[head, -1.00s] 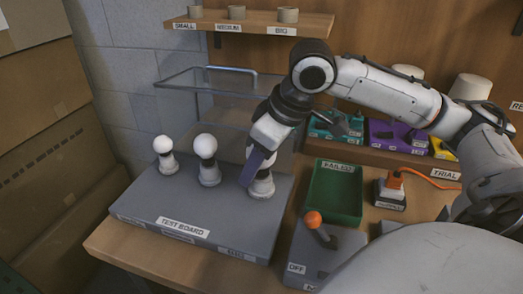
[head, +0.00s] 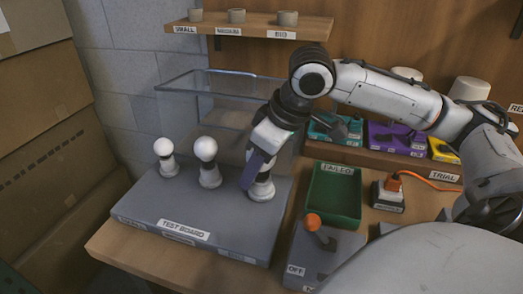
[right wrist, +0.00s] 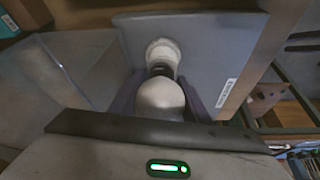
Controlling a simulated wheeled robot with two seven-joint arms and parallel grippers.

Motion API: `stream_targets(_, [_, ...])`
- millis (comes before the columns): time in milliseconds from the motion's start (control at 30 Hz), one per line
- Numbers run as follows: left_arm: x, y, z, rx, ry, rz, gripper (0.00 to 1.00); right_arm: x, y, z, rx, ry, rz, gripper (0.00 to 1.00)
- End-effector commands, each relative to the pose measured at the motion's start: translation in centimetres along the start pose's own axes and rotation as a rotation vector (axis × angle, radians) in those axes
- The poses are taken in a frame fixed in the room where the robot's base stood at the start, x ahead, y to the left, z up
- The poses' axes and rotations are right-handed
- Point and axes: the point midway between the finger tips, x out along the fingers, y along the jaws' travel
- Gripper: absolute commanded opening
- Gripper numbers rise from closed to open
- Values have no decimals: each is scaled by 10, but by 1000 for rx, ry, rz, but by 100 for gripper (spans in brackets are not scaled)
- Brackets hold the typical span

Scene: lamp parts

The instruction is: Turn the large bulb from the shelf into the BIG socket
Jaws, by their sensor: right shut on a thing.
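The large white bulb (right wrist: 160,97) is between the fingers of my right gripper (right wrist: 158,105) in the right wrist view, with a dark collar and a pale socket (right wrist: 163,50) beyond it. In the head view my right gripper (head: 255,168) is shut on this bulb, above the rightmost socket (head: 262,190) of the grey test board (head: 140,209). The gripper hides most of the bulb there. The bulb is in line with the socket; how deep it sits I cannot tell. My left gripper is not in view.
Two bulbs (head: 164,148) (head: 205,150) stand upright in the sockets to the left. A clear panel (head: 185,108) rises behind the board. A green FAILED tray (head: 333,215) and an orange-knobbed lever (head: 314,224) are on the right. A shelf (head: 250,28) holds several rings.

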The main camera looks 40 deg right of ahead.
Motion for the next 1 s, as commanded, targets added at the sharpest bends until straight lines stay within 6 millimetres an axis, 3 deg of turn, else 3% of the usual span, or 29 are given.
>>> stream_targets(267, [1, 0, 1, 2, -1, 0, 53, 4, -2, 4, -1, -13, -7, 27])
stream_targets(500, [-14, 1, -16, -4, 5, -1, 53, 0, -2, 4, 119, -17, 43, 26])
stream_targets(1000, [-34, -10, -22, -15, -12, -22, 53, 0, 0, 5, 353, -18, 141, 26])
